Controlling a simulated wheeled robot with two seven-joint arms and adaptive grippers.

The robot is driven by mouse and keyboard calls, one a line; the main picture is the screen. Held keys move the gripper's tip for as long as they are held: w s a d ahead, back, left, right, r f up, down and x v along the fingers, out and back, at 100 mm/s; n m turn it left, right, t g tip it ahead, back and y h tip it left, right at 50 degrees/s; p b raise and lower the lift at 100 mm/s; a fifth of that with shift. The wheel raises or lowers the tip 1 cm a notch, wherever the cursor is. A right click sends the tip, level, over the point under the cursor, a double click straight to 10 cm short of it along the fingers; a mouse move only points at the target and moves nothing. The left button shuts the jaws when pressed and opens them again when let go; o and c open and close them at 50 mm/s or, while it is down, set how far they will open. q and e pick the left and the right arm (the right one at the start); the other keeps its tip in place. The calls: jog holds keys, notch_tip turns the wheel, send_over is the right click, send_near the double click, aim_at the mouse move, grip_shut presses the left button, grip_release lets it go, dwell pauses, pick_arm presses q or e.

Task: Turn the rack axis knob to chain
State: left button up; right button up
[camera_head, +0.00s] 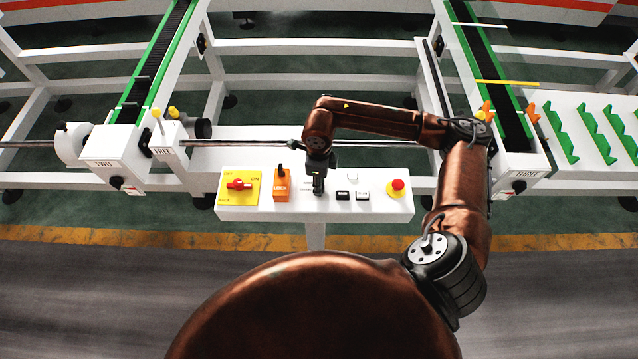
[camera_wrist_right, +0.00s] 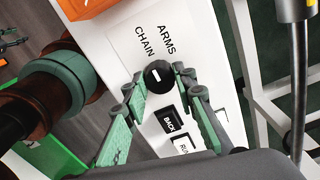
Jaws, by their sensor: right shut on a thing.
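The rack axis knob (camera_wrist_right: 158,76) is a round black knob with a short white mark, on the white control panel (camera_head: 230,208). The labels CHAIN and ARMS are printed beside it in the right wrist view. I cannot tell clearly which label the mark points to. My right gripper (camera_head: 318,190) is over the middle of the panel and hides the knob in the head view. In the right wrist view its two green-padded fingers (camera_wrist_right: 158,80) are shut on the knob, one on each side. My left gripper is not in view.
Conveyor rails (camera_head: 160,60) and white frames stand behind.

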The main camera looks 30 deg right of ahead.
jog(key=o, duration=1.2)
jog(key=shift+c, duration=0.2)
notch_tip(320, 180, up, 12)
